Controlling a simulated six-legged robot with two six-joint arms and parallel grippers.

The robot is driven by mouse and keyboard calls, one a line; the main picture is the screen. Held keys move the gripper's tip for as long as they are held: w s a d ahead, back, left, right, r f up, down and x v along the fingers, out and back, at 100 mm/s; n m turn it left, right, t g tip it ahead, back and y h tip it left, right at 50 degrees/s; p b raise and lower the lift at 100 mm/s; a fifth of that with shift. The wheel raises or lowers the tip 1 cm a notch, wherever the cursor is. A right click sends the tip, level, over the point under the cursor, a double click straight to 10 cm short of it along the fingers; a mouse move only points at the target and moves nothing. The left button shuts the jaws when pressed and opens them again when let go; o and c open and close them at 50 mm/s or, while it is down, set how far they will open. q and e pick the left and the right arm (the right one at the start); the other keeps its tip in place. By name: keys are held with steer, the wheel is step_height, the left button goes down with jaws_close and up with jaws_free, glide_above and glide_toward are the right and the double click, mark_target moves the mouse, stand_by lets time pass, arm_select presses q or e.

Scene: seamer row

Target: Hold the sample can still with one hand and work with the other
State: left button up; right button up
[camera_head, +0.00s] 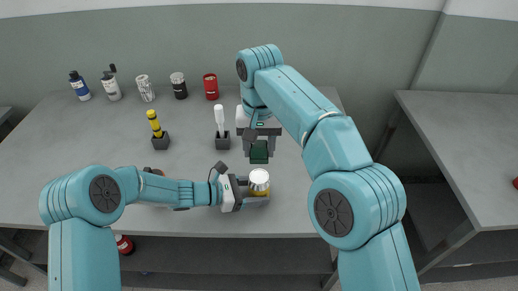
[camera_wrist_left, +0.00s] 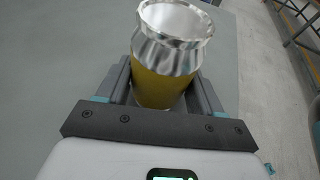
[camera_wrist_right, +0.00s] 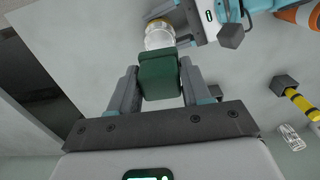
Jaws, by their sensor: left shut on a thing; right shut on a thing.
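The sample can (camera_head: 259,177) has a shiny silver top and a yellow lower body. It stands upright near the table's front edge. My left gripper (camera_head: 256,191) is shut around its lower body; the left wrist view shows the can (camera_wrist_left: 168,75) between the fingers. My right gripper (camera_head: 259,145) points down just behind the can, shut on a dark green block (camera_head: 259,155). In the right wrist view the green block (camera_wrist_right: 159,76) is between the fingers and overlaps the can (camera_wrist_right: 159,36). I cannot tell whether block and can touch.
A yellow tool (camera_head: 154,123) and a white-handled tool (camera_head: 219,115) stand in dark holders on the table (camera_head: 95,150). Several bottles and cans, including a red can (camera_head: 211,86), line the back. An orange-and-white object (camera_wrist_right: 300,14) lies by my left arm. Another table (camera_head: 465,140) stands right.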

arm_select(q)
steer(key=o, duration=0.9)
steer(key=v, duration=1.1)
steer(key=shift+s+a+r, duration=0.1)
steer(key=shift+s+a, duration=0.1)
steer(key=shift+a, duration=0.25)
steer(key=shift+s, duration=0.1)
